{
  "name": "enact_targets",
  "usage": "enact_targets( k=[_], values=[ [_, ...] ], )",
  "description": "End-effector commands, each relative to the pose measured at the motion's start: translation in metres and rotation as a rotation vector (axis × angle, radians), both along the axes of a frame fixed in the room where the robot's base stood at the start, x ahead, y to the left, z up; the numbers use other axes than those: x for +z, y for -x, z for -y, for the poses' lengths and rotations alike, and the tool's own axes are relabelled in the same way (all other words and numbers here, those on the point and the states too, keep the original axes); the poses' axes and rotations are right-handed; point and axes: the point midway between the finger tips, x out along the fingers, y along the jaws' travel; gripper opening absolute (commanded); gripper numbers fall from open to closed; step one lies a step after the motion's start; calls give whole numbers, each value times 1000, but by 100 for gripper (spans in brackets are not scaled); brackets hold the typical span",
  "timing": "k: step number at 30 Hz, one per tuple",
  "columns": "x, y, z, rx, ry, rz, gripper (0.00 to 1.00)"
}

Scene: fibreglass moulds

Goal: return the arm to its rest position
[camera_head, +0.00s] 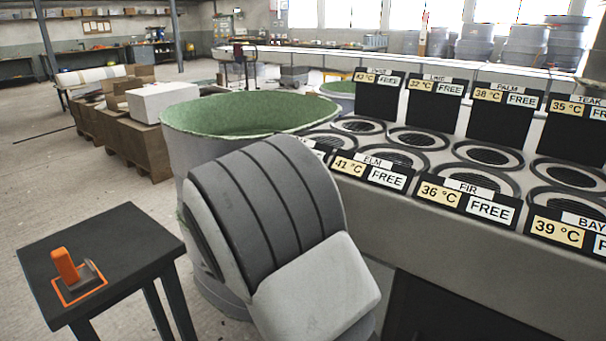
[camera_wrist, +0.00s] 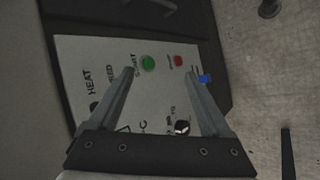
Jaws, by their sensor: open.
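My gripper (camera_wrist: 160,74) shows in the wrist view, its two grey fingers spread apart with nothing between them. Beyond the fingers is a pale control panel (camera_wrist: 80,60) with printed words such as HEAT and START. A green button (camera_wrist: 148,63) and a red button (camera_wrist: 179,61) sit near the fingertips. A dark knob (camera_wrist: 182,127) shows between the fingers lower down. The distance from fingertips to panel is hard to tell. In the head view my arm's large grey and dark links fill the middle foreground; my gripper is hidden there.
A dark small table (camera_head: 130,225) with an orange-handled item (camera_head: 66,265) stands at left. A large green-lined tub (camera_head: 195,125) is behind my arm. A counter (camera_head: 385,215) with round grilles and temperature signs fills the right. Cardboard boxes (camera_head: 145,150) stand back left. Floor at left is open.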

Motion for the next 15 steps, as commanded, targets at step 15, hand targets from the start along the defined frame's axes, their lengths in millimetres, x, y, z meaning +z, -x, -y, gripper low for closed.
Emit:
enact_targets(
  k=[15],
  values=[
    [102, 62, 73, -180, -486, 41, 82]
  ],
)
